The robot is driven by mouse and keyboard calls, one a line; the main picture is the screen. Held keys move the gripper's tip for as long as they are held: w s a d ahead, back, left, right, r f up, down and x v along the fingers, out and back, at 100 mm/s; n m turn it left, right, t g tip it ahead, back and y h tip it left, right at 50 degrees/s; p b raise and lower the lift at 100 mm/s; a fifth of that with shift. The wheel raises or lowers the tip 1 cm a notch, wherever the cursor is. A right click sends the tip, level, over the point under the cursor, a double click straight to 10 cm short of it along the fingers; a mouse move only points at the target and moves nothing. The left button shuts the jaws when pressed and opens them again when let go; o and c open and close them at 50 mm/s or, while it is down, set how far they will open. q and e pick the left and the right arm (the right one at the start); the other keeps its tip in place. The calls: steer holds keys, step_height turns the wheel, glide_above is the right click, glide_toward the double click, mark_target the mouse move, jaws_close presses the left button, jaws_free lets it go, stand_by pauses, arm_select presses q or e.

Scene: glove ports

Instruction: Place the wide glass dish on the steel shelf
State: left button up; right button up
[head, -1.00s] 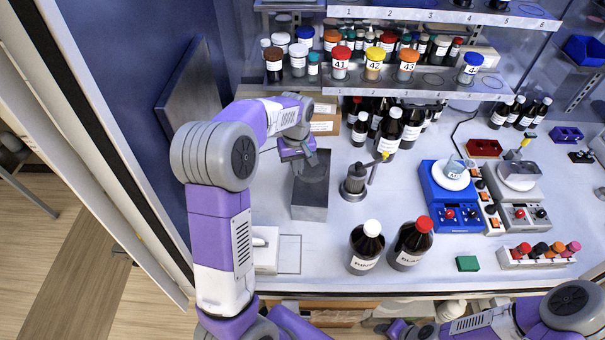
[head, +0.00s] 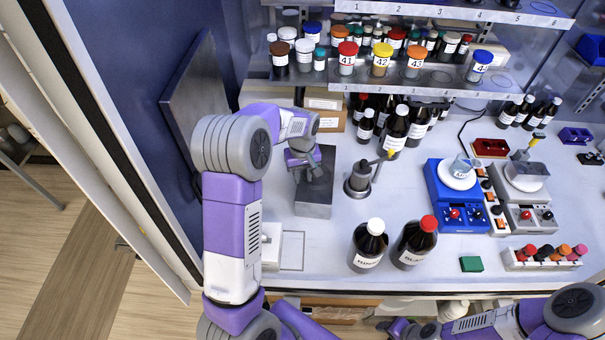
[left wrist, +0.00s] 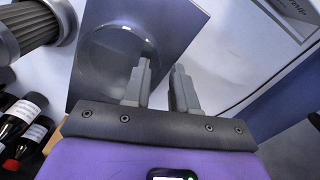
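The wide glass dish (left wrist: 112,55) shows in the left wrist view as a clear, shallow round on the flat top of a grey steel block-like stand (left wrist: 192,28). In the head view this steel stand (head: 314,208) is left of the middle of the bench, and the dish on it is barely visible. My left gripper (head: 307,177) is over the stand's top. In the left wrist view its two fingers (left wrist: 161,72) are apart with nothing clearly between them, beside the dish's rim; I cannot tell if they touch it. My right gripper (head: 390,325) is low at the bottom edge, its fingers unclear.
A metal burner-like post (head: 358,181) stands just right of the stand. Two brown bottles (head: 369,248) stand nearer the front. A steel rack shelf (head: 440,82) with capped jars spans the back.

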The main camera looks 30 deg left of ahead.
arm_select(q)
step_height(320, 180, up, 12)
steer(key=shift+r+p, duration=0.2)
steer(key=shift+p, duration=0.15)
stand_by(0.4)
stand_by(0.4)
